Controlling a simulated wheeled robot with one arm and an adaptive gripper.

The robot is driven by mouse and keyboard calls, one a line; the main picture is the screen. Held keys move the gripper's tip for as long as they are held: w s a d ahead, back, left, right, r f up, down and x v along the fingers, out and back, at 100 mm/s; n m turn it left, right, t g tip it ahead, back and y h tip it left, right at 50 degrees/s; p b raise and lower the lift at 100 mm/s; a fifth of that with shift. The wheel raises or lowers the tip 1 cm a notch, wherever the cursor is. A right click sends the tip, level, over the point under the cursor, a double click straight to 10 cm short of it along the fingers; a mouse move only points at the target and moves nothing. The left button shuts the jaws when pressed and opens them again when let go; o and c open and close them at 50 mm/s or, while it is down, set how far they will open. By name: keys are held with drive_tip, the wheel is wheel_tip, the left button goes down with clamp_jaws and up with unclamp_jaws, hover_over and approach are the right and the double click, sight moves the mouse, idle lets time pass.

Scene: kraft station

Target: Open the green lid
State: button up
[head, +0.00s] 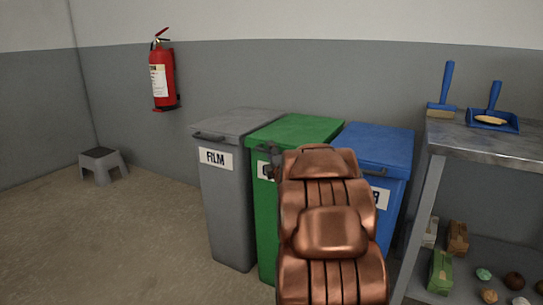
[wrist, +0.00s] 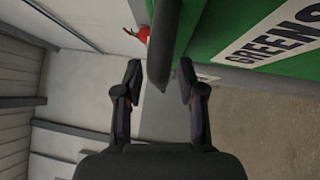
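The green lid (head: 300,129) lies flat and shut on the green bin (head: 266,225), the middle of three bins. My copper-coloured arm hides much of the bin's front. My gripper (head: 271,172) barely shows at the arm's left edge, by the bin's front below the lid. In the wrist view my gripper (wrist: 159,78) is open, with a finger on each side of the lid's dark bar handle (wrist: 163,45). The handle's end reaches between the fingertips, with gaps visible on both sides. A white GREENS label (wrist: 265,38) is on the bin's green front.
A grey FILM bin (head: 226,205) stands close at left and a blue bin (head: 385,150) close at right. A metal shelf table (head: 490,143) stands further right. The floor at front left is clear, with a grey step stool (head: 102,165) by the wall.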

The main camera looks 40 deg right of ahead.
drive_tip(key=shift+w+d, duration=0.1)
drive_tip(key=shift+w, duration=0.05)
clamp_jaws()
idle(0.7)
